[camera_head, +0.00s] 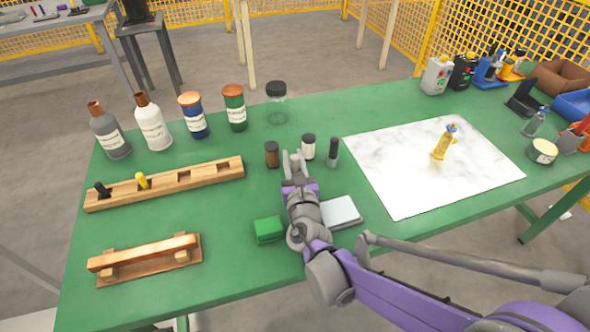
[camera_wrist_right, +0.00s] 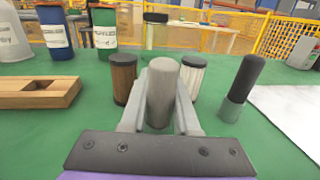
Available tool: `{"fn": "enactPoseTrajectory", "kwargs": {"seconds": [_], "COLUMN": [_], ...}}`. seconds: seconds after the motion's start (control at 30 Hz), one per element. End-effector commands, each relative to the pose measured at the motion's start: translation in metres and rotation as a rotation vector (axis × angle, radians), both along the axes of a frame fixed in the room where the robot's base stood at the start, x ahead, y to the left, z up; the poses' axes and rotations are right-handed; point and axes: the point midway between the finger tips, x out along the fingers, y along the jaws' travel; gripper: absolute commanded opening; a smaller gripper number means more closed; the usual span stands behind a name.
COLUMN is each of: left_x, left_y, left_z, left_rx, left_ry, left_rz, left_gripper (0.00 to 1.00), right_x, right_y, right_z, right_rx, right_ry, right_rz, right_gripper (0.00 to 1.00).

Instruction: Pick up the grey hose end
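The grey hose end (camera_wrist_right: 162,92) is a plain grey cylinder with a rounded top. In the wrist view it stands upright between the two fingers of my right gripper (camera_wrist_right: 160,110). The fingers lie close along both of its sides; whether they press on it is not clear. In the head view my right gripper (camera_head: 294,163) is low over the green table, and the hose end is hard to pick out from the grey fingers. Its lower end is hidden. My left gripper is not in view.
Close around stand a brown jar (camera_head: 272,154), a white jar (camera_head: 308,147) and a dark-topped grey cylinder (camera_head: 333,152). A green box (camera_head: 268,229) and wooden racks (camera_head: 165,183) lie left. Bottles line the back left. The marble sheet (camera_head: 400,185) at right is mostly clear.

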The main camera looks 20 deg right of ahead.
Motion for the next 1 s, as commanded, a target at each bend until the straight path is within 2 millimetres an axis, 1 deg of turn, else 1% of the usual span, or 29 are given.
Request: {"fn": "enactPoseTrajectory", "kwargs": {"seconds": [0.03,0.07,0.37,0.47,0.57,0.8,0.9,1.0], "left_x": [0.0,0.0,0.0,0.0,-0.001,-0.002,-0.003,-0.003], "left_y": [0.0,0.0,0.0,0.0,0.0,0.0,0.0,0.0], "left_z": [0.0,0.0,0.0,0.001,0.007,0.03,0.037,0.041], "left_rx": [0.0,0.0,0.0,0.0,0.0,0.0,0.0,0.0], "left_ry": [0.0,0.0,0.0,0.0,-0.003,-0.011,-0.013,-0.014], "left_rz": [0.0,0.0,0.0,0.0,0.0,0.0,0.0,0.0], "left_gripper": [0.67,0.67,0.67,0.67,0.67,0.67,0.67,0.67], "right_x": [0.0,0.0,0.0,0.0,0.0,-0.001,-0.001,0.0], "right_y": [0.0,0.0,0.0,0.0,0.0,0.0,0.0,0.0], "right_z": [0.0,0.0,0.0,0.002,0.014,0.064,0.081,0.093], "right_rx": [0.0,0.0,0.0,0.0,0.0,0.0,0.001,0.001], "right_ry": [0.0,0.0,0.0,0.0,-0.001,-0.001,-0.001,0.0], "right_rz": [0.0,0.0,0.0,0.0,0.0,0.001,0.0,0.001], "right_gripper": [0.05,0.0,0.0,0.0,0.0,0.0,0.0,0.0]}}
